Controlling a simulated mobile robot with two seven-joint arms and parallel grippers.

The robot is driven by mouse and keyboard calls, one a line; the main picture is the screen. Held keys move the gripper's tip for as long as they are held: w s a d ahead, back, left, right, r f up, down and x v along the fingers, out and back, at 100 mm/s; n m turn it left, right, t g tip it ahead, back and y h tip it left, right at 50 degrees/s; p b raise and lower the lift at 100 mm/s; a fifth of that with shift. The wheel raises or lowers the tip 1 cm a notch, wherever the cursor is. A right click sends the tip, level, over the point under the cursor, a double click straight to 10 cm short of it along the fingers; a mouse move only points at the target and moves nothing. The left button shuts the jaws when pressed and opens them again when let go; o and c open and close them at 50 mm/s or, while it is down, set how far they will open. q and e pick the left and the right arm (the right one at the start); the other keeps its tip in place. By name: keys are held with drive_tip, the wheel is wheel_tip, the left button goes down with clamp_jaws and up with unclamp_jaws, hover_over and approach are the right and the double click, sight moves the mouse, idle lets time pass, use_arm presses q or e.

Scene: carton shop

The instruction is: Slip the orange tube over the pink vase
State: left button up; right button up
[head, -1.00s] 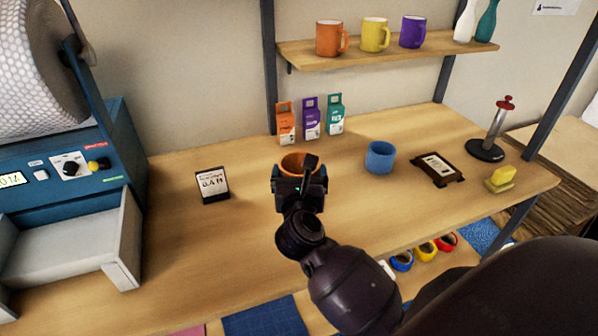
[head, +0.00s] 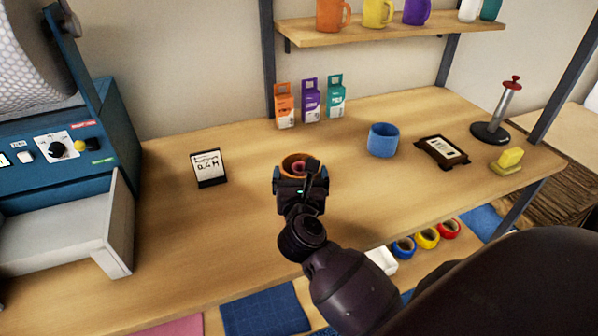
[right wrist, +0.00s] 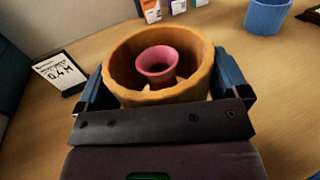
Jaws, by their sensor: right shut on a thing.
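The orange tube (right wrist: 190,50) is a short wide ring, open at the top, held between the two blue fingers of my right gripper (right wrist: 165,85). The pink vase (right wrist: 157,62) shows inside the ring; its flared round mouth sits below the tube's rim, with a gap around it. So the tube is around the vase's top. The vase's lower part and the tube's lower edge are hidden. In the head view my right gripper (head: 301,178) hides most of the tube (head: 289,159) at the middle of the table. My left gripper is out of view.
A blue cup-like tube (head: 382,141) stands to the right on the table (head: 230,240). A small sign (head: 209,168) stands to the left, small cartons (head: 310,102) behind. A dark framed plaque (head: 441,151) and a yellow block (head: 507,160) lie farther right. A machine with a drawer (head: 70,235) fills the left.

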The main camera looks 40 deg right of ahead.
wheel_tip(320, 180, down, 2)
drive_tip(key=shift+f+b, duration=0.1)
drive_tip(key=shift+b, duration=0.4)
drive_tip(key=shift+f+b, duration=0.75)
drive_tip(key=shift+f, duration=0.25)
drive_tip(key=shift+f+b, duration=1.1)
drive_tip(key=shift+f, duration=0.55)
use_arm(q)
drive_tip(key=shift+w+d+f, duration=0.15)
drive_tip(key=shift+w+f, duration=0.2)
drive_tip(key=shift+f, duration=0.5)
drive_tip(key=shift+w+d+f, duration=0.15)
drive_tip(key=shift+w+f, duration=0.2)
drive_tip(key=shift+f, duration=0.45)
use_arm(e)
drive_tip(key=shift+f, duration=0.1)
drive_tip(key=o, duration=0.5)
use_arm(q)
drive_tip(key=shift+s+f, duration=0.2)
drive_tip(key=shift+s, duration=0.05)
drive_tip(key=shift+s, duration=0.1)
